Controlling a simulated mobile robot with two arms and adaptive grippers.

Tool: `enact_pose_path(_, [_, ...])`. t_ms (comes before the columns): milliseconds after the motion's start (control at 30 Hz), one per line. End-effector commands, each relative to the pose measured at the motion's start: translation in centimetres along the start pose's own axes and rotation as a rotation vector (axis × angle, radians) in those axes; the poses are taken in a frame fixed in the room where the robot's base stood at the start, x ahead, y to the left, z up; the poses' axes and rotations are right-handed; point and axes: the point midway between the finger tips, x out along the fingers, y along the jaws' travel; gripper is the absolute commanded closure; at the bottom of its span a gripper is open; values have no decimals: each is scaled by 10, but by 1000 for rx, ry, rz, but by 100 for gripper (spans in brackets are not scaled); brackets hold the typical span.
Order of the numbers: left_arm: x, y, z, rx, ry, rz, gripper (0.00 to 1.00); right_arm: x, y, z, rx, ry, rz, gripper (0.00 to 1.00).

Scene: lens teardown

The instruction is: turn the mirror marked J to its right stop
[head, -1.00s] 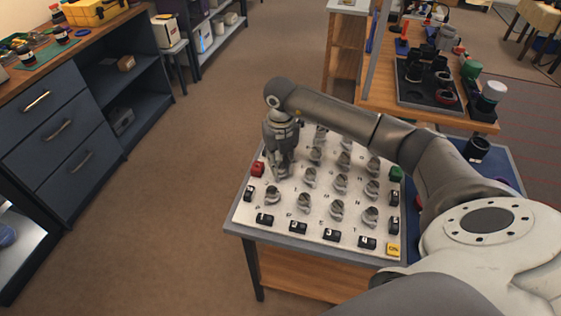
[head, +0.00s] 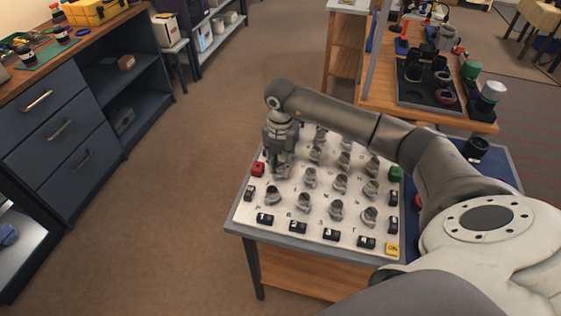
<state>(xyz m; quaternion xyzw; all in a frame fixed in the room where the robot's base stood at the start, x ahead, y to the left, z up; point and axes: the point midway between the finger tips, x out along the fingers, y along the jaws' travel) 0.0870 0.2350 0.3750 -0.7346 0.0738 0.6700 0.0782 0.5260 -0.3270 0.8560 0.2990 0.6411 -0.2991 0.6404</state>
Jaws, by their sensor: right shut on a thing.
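A white board (head: 285,225) on a small table carries rows of small grey mirrors on round mounts, one of them a mirror (head: 310,178) near the middle. Letters beside the mounts are too small to read surely, so I cannot tell which is J. My left gripper is not in view.
A red block (head: 257,169), a green block (head: 396,174), a yellow block (head: 392,249) and several black numbered blocks line the board's edges. A wooden bench (head: 470,118) with lens parts stands behind. Open floor lies left of the table.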

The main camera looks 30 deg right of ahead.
Motion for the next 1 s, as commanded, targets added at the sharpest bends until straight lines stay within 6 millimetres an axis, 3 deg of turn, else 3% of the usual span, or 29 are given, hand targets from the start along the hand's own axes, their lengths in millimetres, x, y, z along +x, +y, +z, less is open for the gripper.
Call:
enact_pose_path(400, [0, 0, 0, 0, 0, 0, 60, -2, 1, 2, 9, -4, 3, 99])
enact_pose_path(433, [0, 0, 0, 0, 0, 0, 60, -2, 1, 2, 9, -4, 3, 71])
enact_pose_path(567, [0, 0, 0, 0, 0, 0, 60, -1, 0, 1, 8, -3, 3, 54])
enact_pose_path(1000, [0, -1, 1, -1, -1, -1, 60, -9, 1, 1, 6, -2, 3, 52])
